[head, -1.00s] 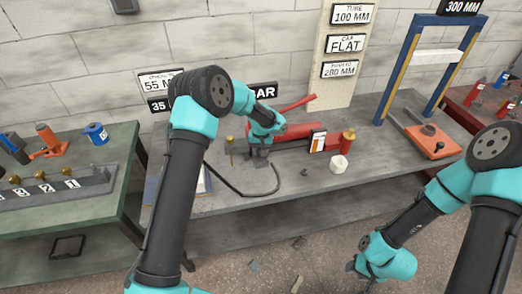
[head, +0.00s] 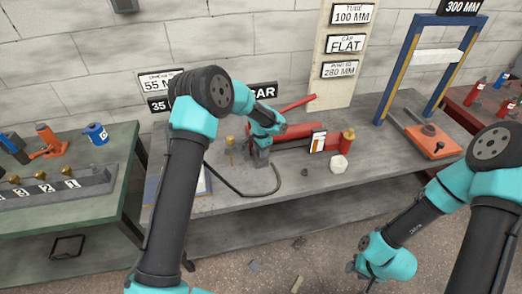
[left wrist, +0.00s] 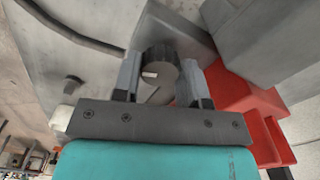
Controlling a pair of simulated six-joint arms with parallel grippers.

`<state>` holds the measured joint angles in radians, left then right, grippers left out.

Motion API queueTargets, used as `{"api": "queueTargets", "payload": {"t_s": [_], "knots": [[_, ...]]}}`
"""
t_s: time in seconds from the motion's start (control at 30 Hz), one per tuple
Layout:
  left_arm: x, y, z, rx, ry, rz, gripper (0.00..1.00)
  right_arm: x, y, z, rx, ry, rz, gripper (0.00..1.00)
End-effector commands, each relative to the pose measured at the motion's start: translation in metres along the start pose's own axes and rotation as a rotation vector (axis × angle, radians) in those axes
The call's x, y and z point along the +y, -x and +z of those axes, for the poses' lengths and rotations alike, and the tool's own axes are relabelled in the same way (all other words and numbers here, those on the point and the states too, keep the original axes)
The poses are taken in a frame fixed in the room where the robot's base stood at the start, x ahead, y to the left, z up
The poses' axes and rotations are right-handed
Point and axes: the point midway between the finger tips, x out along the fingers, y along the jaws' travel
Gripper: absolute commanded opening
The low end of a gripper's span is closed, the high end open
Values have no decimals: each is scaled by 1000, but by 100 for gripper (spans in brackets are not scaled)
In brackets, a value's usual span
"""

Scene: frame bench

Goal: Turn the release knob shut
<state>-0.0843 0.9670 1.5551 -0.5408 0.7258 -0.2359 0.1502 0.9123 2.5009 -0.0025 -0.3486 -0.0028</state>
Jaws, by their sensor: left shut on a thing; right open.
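The release knob (left wrist: 160,78) is a round grey knob with a small white mark and a dark slot on its face. In the left wrist view it sits between the two fingers of my left gripper (left wrist: 160,92), which is shut on it. In the head view my left gripper (head: 261,156) is low over the bench at the left end of the red pump (head: 295,133), and the arm hides most of the knob there. A red lever (head: 298,103) slants up behind it. My right gripper (head: 360,268) hangs empty and open in front of the bench, away from the pump.
A black hose (head: 240,190) curves over the bench (head: 300,190) beside my left gripper. A white cup-like piece (head: 339,163), a small dark part (head: 305,172) and an orange-and-white card (head: 318,141) are to the right. A blue press frame (head: 410,60) stands further right.

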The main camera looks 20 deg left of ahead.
Motion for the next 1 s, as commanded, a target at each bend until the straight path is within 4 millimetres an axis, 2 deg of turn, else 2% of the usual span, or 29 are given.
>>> {"api": "queueTargets", "payload": {"t_s": [0.4,1.0], "knots": [[0,0,0,0,-282,0,16,0,0,0,0,0,0,43],[0,0,0,0,-342,-1,16,0,0,0,0,0,0,43]]}}
